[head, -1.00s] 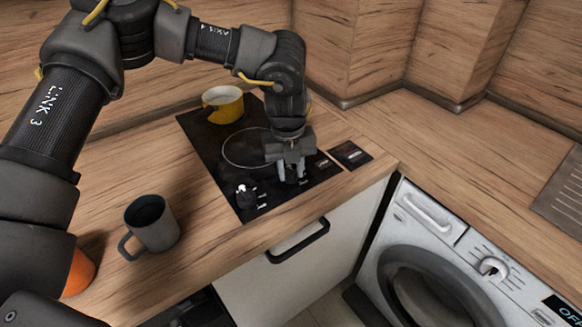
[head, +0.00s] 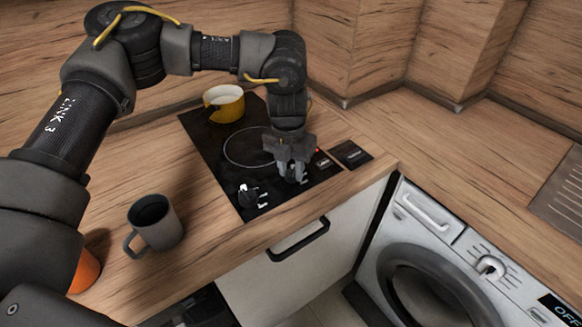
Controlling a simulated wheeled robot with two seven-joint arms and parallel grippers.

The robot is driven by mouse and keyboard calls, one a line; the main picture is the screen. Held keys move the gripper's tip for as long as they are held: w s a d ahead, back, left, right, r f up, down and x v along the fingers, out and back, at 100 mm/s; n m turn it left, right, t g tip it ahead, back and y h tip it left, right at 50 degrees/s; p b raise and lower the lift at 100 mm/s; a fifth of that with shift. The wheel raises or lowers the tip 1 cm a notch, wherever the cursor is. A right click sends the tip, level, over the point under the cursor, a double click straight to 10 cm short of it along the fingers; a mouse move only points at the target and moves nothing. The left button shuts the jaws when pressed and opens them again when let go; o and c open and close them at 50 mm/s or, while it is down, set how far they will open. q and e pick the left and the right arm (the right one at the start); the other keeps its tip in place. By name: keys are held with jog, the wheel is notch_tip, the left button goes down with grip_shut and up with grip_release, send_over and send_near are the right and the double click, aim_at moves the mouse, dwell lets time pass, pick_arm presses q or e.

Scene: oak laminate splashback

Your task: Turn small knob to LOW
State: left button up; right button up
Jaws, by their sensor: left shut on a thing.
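The black cooktop (head: 215,150) is set in the wooden counter. Two dark knobs sit along its front edge. One knob (head: 247,195) at the left stands free, with small white labels beside it. My left gripper (head: 291,171) points down from above and is shut on the other knob (head: 294,178), to the right. The fingers hide most of that knob, so I cannot read its setting or compare the knobs' sizes well. A small red light (head: 318,150) shows on the cooktop just right of the gripper. My right gripper is not in view.
A yellow pot (head: 224,103) stands at the cooktop's back. A grey mug (head: 154,222) and an orange object (head: 85,271) are on the counter at left. A small dark panel (head: 351,154) lies right of the cooktop. A washing machine (head: 445,262) is at lower right.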

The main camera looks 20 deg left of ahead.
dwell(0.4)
pick_arm(q)
jog(key=o, duration=1)
jog(key=shift+c, duration=0.2)
notch_tip(320, 180, up, 11)
jog(key=b, duration=0.1)
jog(key=shift+a+f, duration=0.15)
jog(key=shift+a, duration=0.05)
